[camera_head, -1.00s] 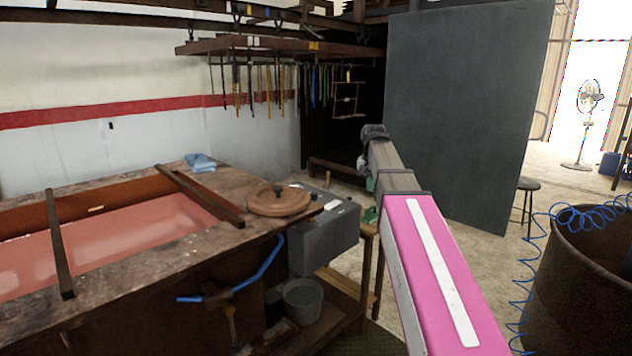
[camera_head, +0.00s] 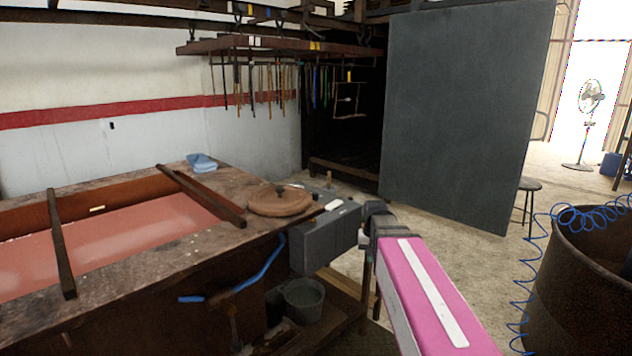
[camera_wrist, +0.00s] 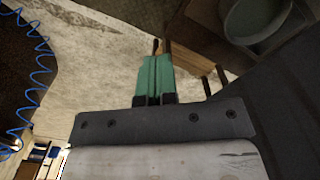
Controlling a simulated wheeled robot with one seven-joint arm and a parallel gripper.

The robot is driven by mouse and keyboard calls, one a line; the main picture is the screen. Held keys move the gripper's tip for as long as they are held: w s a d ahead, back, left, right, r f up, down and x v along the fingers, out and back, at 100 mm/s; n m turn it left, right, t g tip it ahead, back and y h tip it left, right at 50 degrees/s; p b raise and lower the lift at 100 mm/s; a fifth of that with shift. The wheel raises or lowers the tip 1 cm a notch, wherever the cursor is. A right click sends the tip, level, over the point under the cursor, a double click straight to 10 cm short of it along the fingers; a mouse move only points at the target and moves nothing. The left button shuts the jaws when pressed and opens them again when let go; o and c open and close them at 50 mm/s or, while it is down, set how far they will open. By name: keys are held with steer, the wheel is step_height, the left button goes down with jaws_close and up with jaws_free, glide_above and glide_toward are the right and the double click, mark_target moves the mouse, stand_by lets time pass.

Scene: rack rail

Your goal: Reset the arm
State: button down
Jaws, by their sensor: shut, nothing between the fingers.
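My gripper (camera_wrist: 157,50) shows in the wrist view with its green fingers together and nothing between them. It appears above a pale floor (camera_wrist: 90,60), beside a wooden edge. In the head view my pink and white arm reaches up from the lower right, and its dark joint ends beside the grey metal box at the bench. My gripper cannot be made out in the head view; it is hidden behind my arm or the box.
A bench with a pink-lined basin (camera_head: 130,240) fills the left, with a round wooden lid (camera_head: 279,201) and grey box (camera_head: 328,240) at its end. A bucket (camera_head: 303,300) sits below. A dark panel (camera_head: 465,110) stands behind; a barrel (camera_head: 580,285) and blue coiled hose (camera_head: 525,290) are right.

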steer(key=s+f+n, duration=0.1)
steer(key=s+f, duration=1.1)
steer(key=f, duration=0.1)
steer(key=shift+a, duration=0.15)
